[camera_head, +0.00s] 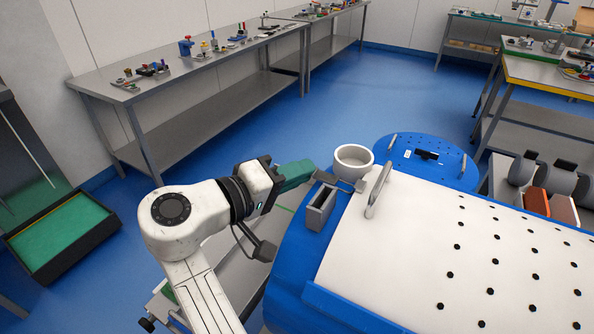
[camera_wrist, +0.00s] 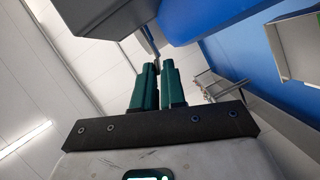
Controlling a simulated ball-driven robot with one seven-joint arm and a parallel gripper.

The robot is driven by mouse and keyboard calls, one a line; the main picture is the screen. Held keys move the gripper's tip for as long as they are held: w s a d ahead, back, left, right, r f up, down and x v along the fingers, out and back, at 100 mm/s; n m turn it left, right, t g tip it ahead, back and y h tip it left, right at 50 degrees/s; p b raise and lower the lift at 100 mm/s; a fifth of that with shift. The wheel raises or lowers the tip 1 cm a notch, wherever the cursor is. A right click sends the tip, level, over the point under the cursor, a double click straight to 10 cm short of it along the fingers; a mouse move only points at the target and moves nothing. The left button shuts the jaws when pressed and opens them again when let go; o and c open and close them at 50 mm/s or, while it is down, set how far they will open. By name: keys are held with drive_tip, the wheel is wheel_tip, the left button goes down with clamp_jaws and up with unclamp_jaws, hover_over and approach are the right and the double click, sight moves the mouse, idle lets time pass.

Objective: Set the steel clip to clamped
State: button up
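My gripper (camera_head: 314,171) has green fingers and reaches right over the near corner of the blue tub carrier (camera_head: 290,262). A thin steel piece, seemingly the steel clip (camera_head: 343,183), runs from near the fingertips toward the white panel (camera_head: 420,240). In the wrist view my gripper (camera_wrist: 159,66) has its fingers close together with a narrow gap. A thin grey edge shows by the tips. I cannot tell if the fingers touch or hold the clip; its position is unclear.
A grey slotted block (camera_head: 320,207), a white round cup (camera_head: 353,160) and an upright metal handle (camera_head: 378,190) crowd the carrier's corner. Behind it is a round blue perforated top (camera_head: 425,157). A long bench (camera_head: 165,88) lines the wall; blue floor (camera_head: 250,125) between is clear.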

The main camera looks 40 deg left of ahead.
drive_tip(key=o, duration=0.3)
drive_tip(key=shift+o, duration=0.2)
drive_tip(key=s+a+r+b, duration=0.1)
drive_tip(key=s+b, duration=0.1)
drive_tip(key=s, duration=0.8)
drive_tip(key=shift+s+a+r, duration=0.2)
drive_tip(key=shift+s+r, duration=0.1)
